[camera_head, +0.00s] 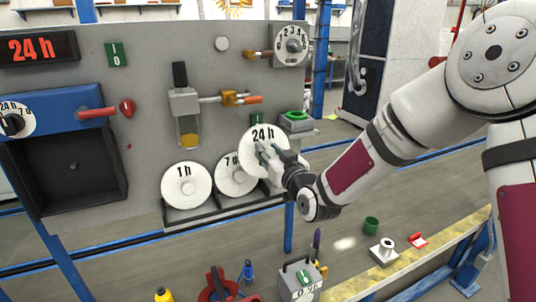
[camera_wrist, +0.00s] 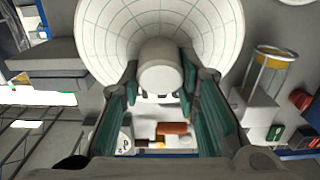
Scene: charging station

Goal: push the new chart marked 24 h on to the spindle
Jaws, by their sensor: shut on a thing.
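The white chart marked 24 h (camera_head: 263,135) is a round disc above the right end of the chart rack, overlapping the 7 d chart. My gripper (camera_head: 268,154) is at its face. In the wrist view the gridded disc (camera_wrist: 105,35) fills the top, with a pale round hub (camera_wrist: 160,67) between the green-padded fingers of my gripper (camera_wrist: 160,84). The fingers are shut on this hub. A dark open recess (camera_head: 70,170) under a blue housing is at the left of the panel. A tiny pale spot inside may be the spindle, but it is too small to tell.
The 1 h chart (camera_head: 186,184) and 7 d chart (camera_head: 235,175) stand in the rack (camera_head: 190,219). Small items lie on the lower bench.

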